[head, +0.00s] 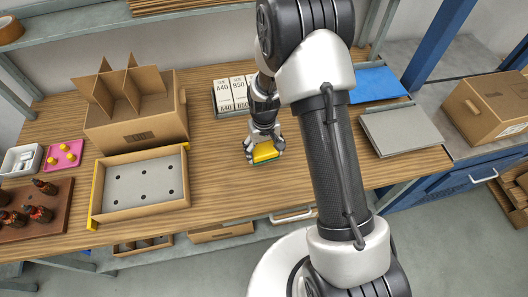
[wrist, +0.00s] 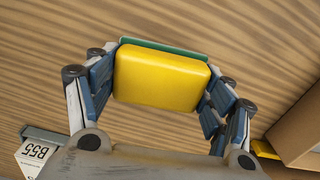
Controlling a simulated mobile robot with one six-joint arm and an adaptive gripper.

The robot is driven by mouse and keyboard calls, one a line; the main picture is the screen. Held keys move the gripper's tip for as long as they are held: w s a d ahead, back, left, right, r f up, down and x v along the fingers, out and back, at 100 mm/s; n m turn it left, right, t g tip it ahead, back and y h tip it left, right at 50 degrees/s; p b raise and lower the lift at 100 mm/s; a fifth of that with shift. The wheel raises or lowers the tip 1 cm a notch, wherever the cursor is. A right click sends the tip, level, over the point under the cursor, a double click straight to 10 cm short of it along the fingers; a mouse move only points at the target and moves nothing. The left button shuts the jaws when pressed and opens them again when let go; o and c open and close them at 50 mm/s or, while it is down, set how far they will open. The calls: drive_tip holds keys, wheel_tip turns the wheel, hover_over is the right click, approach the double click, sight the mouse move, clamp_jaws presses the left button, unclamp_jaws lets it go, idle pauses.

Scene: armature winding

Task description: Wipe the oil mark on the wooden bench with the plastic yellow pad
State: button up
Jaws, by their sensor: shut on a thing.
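The plastic yellow pad (head: 265,153) has a green underside and is held between the fingers of my gripper (head: 263,148), low over the middle of the wooden bench (head: 220,153). In the wrist view the yellow pad (wrist: 160,78) sits between the jointed fingers of my gripper (wrist: 162,82), gripped from both sides, with its green layer showing along the far edge. Wood grain of the bench (wrist: 250,30) fills the background. I cannot tell whether the pad touches the wood. No oil mark shows in either view; the pad, gripper and arm hide part of the bench.
A grey tray of labelled boxes (head: 232,95) stands behind the gripper. A divided cardboard box (head: 135,125) and a shallow cardboard tray (head: 142,207) stand left. A blue sheet (head: 377,84) and grey panel (head: 400,130) lie right. Bare wood surrounds the pad.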

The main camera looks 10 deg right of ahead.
drive_tip(key=shift+r+p, duration=1.25)
drive_tip(key=shift+r, duration=0.9)
